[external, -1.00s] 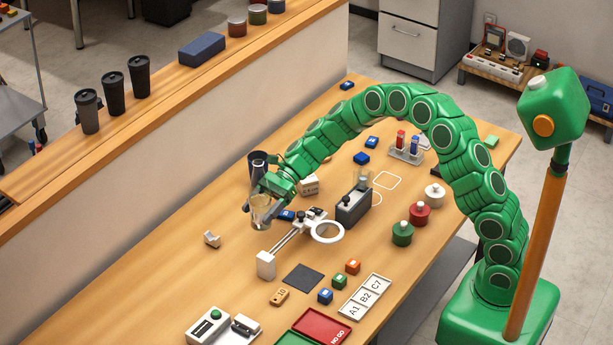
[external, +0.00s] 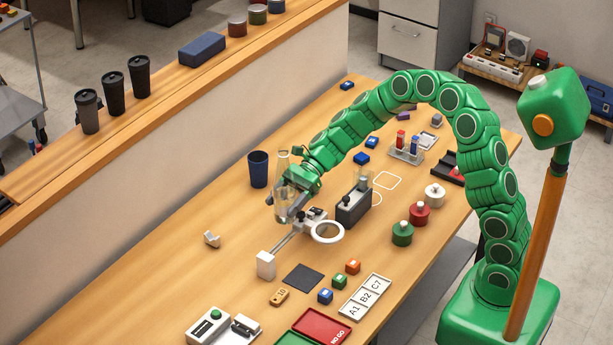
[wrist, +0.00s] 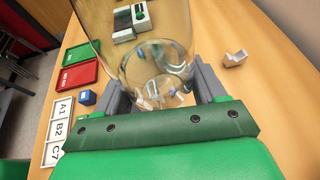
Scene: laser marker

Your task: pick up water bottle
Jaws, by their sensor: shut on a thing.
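The water bottle is clear and see-through, with a narrow top (external: 283,162) and a wider body (external: 281,202) in the external view. My gripper (external: 290,208) is shut around its body, and the bottle stands roughly upright between the fingers. In the wrist view the bottle (wrist: 140,45) fills the upper middle, with a grey finger of my gripper (wrist: 163,92) on each side. Its base seems to be above the table, but the gap is hard to judge.
A dark blue cup (external: 258,170) stands just left of the bottle. A magnifier stand with a white ring (external: 327,231) and a dark grey block (external: 353,207) are close on the right. A small white bracket (external: 212,239) lies front left, with bare table around it.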

